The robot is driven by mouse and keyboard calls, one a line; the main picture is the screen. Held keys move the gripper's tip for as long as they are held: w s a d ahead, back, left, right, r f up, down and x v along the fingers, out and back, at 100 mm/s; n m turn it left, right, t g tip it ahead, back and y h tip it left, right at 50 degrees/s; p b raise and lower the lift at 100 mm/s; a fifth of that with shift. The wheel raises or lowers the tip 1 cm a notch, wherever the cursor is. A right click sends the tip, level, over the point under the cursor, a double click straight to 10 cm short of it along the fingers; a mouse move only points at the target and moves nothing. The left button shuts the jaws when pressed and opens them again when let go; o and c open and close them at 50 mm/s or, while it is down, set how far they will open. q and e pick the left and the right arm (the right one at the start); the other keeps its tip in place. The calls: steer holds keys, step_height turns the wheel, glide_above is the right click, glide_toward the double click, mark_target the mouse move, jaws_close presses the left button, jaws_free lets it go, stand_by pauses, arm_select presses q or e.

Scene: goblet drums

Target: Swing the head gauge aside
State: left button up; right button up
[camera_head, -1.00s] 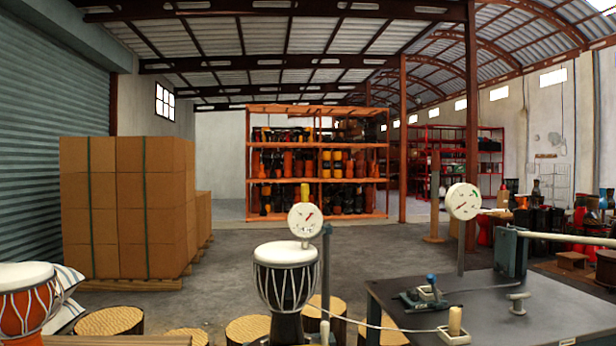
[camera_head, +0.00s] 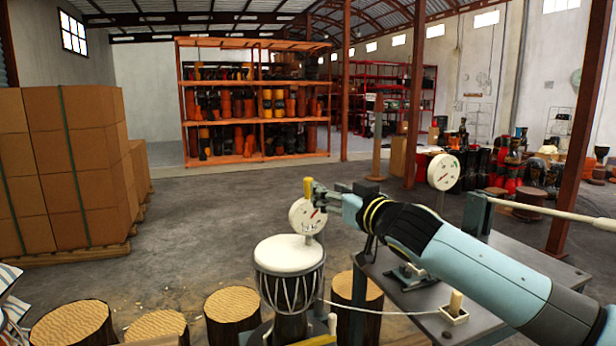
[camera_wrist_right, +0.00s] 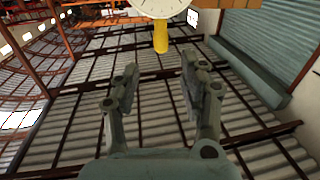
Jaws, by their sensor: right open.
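The head gauge (camera_head: 307,217) is a round white dial with a red needle, just above the pale head of a goblet drum (camera_head: 289,256). A yellow knob (camera_head: 308,187) stands up from the dial's top. My right gripper (camera_head: 319,190) reaches in from the right beside the knob. In the right wrist view the open right gripper (camera_wrist_right: 159,62) is empty, its two fingers apart. The yellow knob (camera_wrist_right: 160,38) appears ahead of the gap between the fingertips, with the dial (camera_wrist_right: 158,7) cut by the top edge. Contact cannot be told. My left gripper is out of view.
A second white dial (camera_head: 443,172) stands on a post at the grey bench (camera_head: 388,313). Several log stools (camera_head: 233,309) stand around the drum. Stacked cartons (camera_head: 70,170) are at left. The floor behind the drum is clear.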

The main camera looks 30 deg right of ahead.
mark_target(308, 199)
steer(key=w, duration=0.9)
steer(key=shift+w+d, duration=0.1)
steer(key=shift+d, duration=0.2)
